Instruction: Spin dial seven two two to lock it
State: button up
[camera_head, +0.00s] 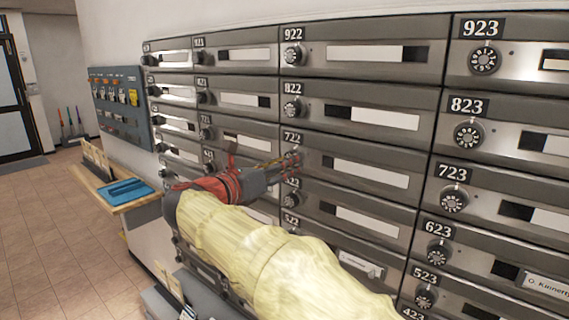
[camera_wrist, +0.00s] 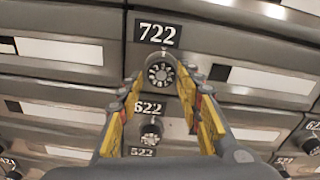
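Mailbox 722 has a label plate (camera_wrist: 158,33) and, just below it, a round black dial with white marks (camera_wrist: 160,72). In the wrist view my gripper (camera_wrist: 160,80) has its two yellow-and-black fingers spread, one on each side of the dial, with the dial showing between them. I cannot tell whether the fingertips touch it. In the head view my gripper (camera_head: 288,166) reaches to the 722 box, below its label (camera_head: 293,138), and hides most of the dial there. The dial's exact setting is too small to read.
Neighbouring dials sit close by: 822 (camera_head: 291,107) above, 622 (camera_wrist: 151,132) below and 723 (camera_head: 453,201) to the right. A wooden shelf (camera_head: 136,205) with a blue tray (camera_head: 126,190) juts out at the left. The tiled floor (camera_head: 50,225) there is clear.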

jog(key=shift+o, duration=1)
jog(key=shift+r, duration=0.1)
jog(key=v, duration=1.2)
